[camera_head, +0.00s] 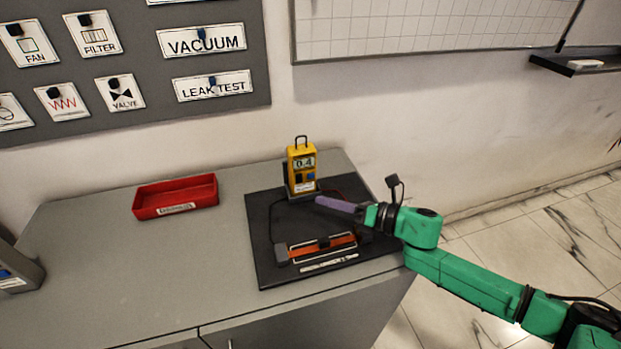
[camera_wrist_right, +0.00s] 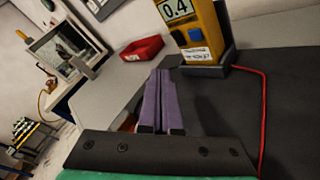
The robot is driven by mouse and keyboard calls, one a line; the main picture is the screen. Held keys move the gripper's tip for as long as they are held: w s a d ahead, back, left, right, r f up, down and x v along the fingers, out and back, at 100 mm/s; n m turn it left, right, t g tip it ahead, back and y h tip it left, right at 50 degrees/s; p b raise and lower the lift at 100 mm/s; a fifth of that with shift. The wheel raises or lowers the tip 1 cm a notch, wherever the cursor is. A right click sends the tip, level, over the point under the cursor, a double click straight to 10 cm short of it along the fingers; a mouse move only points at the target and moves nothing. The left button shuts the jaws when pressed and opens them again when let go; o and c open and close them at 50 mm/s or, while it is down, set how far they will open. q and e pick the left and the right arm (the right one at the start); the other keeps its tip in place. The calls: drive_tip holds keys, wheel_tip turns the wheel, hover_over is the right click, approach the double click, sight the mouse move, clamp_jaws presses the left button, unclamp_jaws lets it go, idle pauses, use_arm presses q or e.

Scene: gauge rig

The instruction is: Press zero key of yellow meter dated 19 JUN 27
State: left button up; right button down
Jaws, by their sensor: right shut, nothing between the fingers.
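The yellow meter (camera_head: 302,168) stands upright in a dark holder at the back of the black mat (camera_head: 262,233). Its display reads 0.4. A blue key and a darker key sit below the display, with a white label under them. In the right wrist view the yellow meter (camera_wrist_right: 196,30) is cut off at the top, and its label is too small to read surely. My right gripper (camera_head: 322,202) is shut and empty, its purple fingers just in front of and right of the meter, apart from it. The fingers (camera_wrist_right: 160,75) point toward the meter's lower left in the wrist view. My left gripper is not in view.
An orange and grey device (camera_head: 322,247) lies on the mat's front part, with a white strip before it. A red lead (camera_wrist_right: 262,110) runs from the meter. A red tray (camera_head: 176,197) stands left on the grey cabinet top (camera_head: 100,270), which is otherwise mostly clear.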

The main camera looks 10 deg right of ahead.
sight(303, 177)
drive_tip(key=w+b, duration=0.1)
drive_tip(key=w, duration=0.4)
drive_tip(key=shift+a+f, duration=0.1)
drive_tip(key=shift+w, duration=0.4)
drive_tip(key=shift+w, duration=0.1)
idle(1.4)
drive_tip(key=shift+w+b, duration=0.15)
drive_tip(key=shift+b, duration=0.2)
drive_tip(key=shift+w, duration=0.2)
drive_tip(key=shift+w+a+b, duration=0.1)
drive_tip(key=shift+w+b, duration=0.2)
drive_tip(key=shift+w, duration=0.2)
idle(0.4)
drive_tip(key=shift+s, duration=0.95)
drive_tip(key=shift+s, duration=0.1)
